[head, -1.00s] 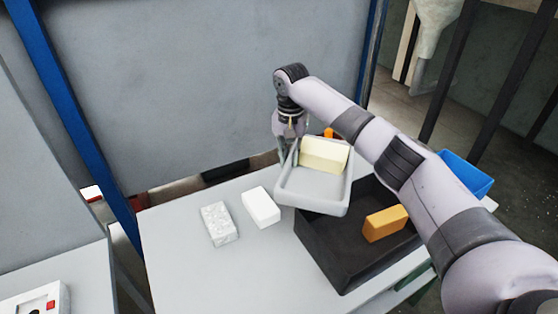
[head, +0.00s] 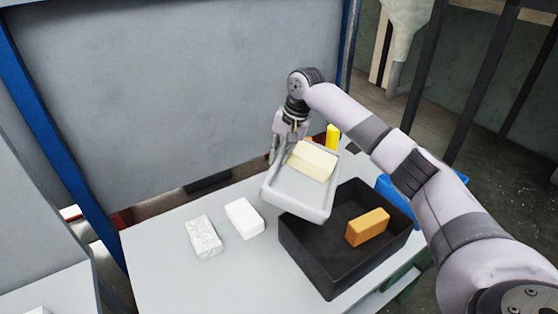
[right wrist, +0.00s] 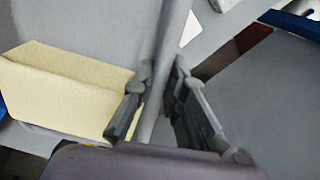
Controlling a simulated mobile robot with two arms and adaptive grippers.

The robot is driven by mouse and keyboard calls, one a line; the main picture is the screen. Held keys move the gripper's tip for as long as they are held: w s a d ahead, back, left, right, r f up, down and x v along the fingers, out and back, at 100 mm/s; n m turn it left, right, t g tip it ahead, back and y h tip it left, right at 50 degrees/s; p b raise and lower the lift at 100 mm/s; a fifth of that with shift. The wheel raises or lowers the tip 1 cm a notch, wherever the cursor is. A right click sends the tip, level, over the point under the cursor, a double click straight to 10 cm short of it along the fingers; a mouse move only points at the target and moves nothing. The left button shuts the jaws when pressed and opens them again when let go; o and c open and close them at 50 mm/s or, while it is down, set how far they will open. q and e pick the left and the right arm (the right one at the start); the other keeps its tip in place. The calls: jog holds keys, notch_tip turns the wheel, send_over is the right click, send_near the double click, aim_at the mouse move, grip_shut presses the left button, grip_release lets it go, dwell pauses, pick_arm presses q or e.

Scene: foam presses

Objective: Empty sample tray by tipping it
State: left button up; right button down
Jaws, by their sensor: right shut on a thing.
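The sample tray (head: 293,196) is a shallow light grey tray, held up over the back left part of a black bin (head: 317,272) in the head view. It is tilted, with its near right corner low. A cream foam block (head: 313,160) sits in it toward the far end. My right gripper (head: 283,148) is shut on the tray's rim at its far left side. In the right wrist view, the rim runs between the fingers (right wrist: 158,88), with the cream block to the left. My left gripper is not in view.
An orange block (head: 367,228) lies in the black bin. A white block (head: 244,218) and a speckled white block (head: 204,238) lie on the grey table (head: 190,285). A yellow object (head: 333,137) stands behind the tray. A blue container (head: 392,190) is partly hidden by my right arm.

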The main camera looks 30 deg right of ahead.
jog(key=shift+s+d+r+t+y, duration=0.2)
jog(key=shift+r+t+y, duration=0.1)
jog(key=shift+r, duration=0.25)
jog(key=shift+s+d+r+t+y, duration=0.2)
jog(key=shift+r+t+y, duration=0.1)
jog(key=shift+r, duration=0.25)
jog(key=shift+s+d+r+t+y, duration=0.2)
jog(key=shift+r+t+y, duration=0.1)
jog(key=shift+r, duration=0.25)
jog(key=shift+s+d+r+t+y, duration=0.35)
jog(key=shift+r+t+y, duration=0.05)
jog(key=shift+r, duration=0.15)
jog(key=shift+s+d+r+t+y, duration=0.3)
jog(key=shift+r+t+y, duration=0.1)
jog(key=shift+r, duration=0.1)
jog(key=s+d+f+t+y+b, duration=0.1)
jog(key=s+d+t+y+b, duration=1.1)
jog(key=s+d+b, duration=0.4)
jog(key=s+b, duration=0.1)
jog(key=b, duration=0.3)
dwell(0.9)
